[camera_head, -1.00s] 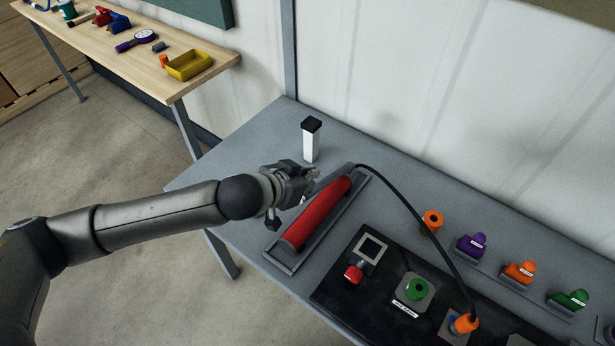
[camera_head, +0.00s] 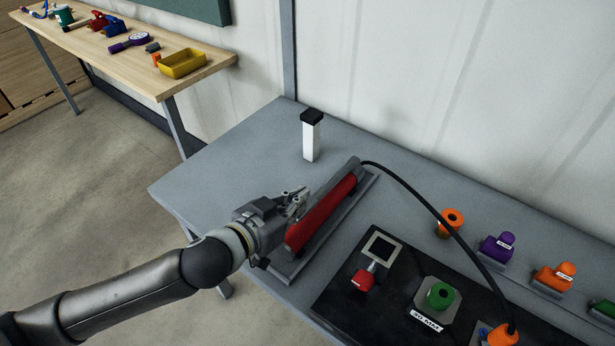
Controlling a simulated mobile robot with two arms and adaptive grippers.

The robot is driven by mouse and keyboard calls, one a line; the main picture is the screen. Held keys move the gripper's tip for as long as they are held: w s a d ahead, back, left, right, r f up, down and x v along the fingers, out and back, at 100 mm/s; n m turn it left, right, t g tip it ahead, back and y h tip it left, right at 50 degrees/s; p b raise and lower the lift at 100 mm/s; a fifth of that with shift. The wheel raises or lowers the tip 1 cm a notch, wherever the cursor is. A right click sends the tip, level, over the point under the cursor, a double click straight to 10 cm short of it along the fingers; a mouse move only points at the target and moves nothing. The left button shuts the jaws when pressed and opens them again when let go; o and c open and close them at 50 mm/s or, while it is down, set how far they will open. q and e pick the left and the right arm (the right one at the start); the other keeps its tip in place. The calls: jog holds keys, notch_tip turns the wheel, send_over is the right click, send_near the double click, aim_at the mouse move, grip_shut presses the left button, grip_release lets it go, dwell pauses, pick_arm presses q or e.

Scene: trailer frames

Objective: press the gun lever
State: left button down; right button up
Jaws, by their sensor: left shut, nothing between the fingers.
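The gun (camera_head: 322,212) is a long red body with a grey lever part along its upper side, lying in a grey tray (camera_head: 350,205) on the grey table. A black hose leaves its far end. My left gripper (camera_head: 300,197) is shut and empty at the gun's left side, close to the grey lever part. I cannot tell whether the fingertips touch it. The gripper hides part of the gun's near left side. My right gripper is not in view.
A white post with a black cap (camera_head: 311,138) stands behind the gun. A black panel (camera_head: 330,296) with a green knob (camera_head: 440,295) and a red-ended fitting (camera_head: 364,280) lies to the right. The hose (camera_head: 440,215) arches to an orange connector (camera_head: 502,335). The table's back left is clear.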

pick_arm(q)
jog(key=shift+s+a+f+b, duration=0.1)
jog(key=shift+s+f+b, duration=0.05)
jog(key=shift+f+b, duration=0.3)
jog(key=shift+s+a+f+b, duration=0.1)
jog(key=shift+f+b, duration=0.3)
jog(key=shift+f, duration=0.05)
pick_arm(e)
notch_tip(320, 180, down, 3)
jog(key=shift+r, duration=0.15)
pick_arm(q)
jog(key=shift+f, duration=0.2)
jog(key=shift+r, duration=0.1)
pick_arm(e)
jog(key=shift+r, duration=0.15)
pick_arm(q)
jog(key=shift+t, duration=0.3)
jog(key=r+p, duration=0.5)
jog(key=shift+w, duration=0.2)
jog(key=b+v, duration=0.1)
jog(key=v, duration=0.9)
jog(key=shift+r+b, duration=0.25)
jog(key=shift+b, duration=0.1)
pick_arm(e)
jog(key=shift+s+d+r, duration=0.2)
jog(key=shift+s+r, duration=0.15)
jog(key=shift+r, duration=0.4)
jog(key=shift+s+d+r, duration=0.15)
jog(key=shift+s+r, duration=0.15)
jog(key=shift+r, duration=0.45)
